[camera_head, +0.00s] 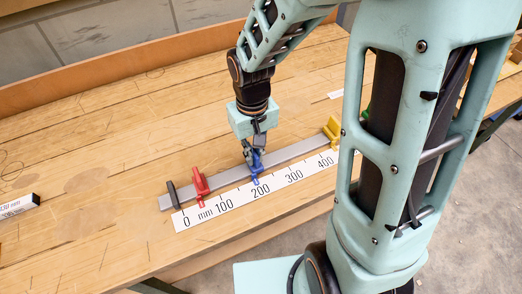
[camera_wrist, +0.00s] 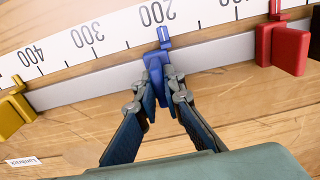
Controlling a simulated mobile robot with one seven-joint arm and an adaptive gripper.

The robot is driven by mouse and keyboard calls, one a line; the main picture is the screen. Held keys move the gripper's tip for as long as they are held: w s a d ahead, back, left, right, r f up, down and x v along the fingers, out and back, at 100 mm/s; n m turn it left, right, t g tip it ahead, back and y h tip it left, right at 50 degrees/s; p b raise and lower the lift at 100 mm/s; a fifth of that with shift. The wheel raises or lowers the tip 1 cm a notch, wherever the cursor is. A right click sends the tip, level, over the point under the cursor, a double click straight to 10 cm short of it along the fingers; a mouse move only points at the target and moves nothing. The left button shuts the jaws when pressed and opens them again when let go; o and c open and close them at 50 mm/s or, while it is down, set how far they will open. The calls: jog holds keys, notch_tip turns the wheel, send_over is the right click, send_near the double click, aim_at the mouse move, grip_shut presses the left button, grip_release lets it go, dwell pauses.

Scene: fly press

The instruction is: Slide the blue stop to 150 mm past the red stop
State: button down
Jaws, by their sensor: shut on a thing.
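The blue stop (camera_head: 257,167) sits on the grey rail (camera_head: 291,152), and its pointer lies at about the 200 mark of the white mm scale (camera_head: 243,201). The red stop (camera_head: 200,183) is on the same rail to its left, with its pointer between 0 and 100, roughly midway. My gripper (camera_head: 250,157) comes down from above and is shut on the blue stop. In the wrist view, the fingertips (camera_wrist: 161,97) close on both sides of the blue stop (camera_wrist: 156,75). There the scale is upside down and the red stop (camera_wrist: 284,46) is at the right.
A yellow stop (camera_head: 332,132) is on the rail near 400, and a dark end piece (camera_head: 173,195) is at the rail's left end. The rail between red and blue looks clear. My arm hides the far right part.

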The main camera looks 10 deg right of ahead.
jog(key=c, duration=2)
grip_release()
jog(key=shift+c, duration=0.2)
notch_tip(320, 180, up, 12)
